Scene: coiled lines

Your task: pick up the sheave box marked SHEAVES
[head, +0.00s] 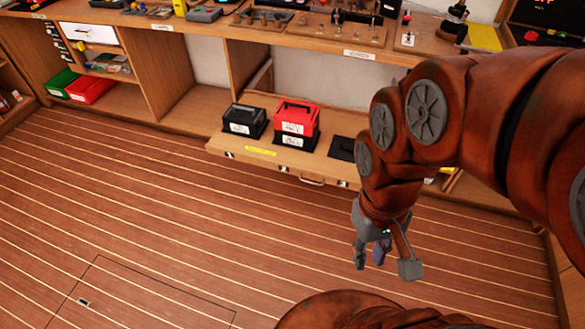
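Two or three small toolboxes sit on a low wooden shelf below the bench. One is a black box (245,121) with a handle and a white label. To its right is a red box (296,118) with a white label, apparently stacked on a black box (293,141) that also has a white label. The labels are too small to read, so I cannot tell which one says SHEAVES. My gripper (369,260) hangs low in front of the shelf, to the right of and nearer than the boxes. Its fingers are apart with nothing between them.
The low shelf (226,146) has a yellow strip, latches and a handle on its front. A dark flat piece (342,148) lies right of the boxes. The workbench (279,51) overhangs behind them. The plank floor (150,210) in front is clear.

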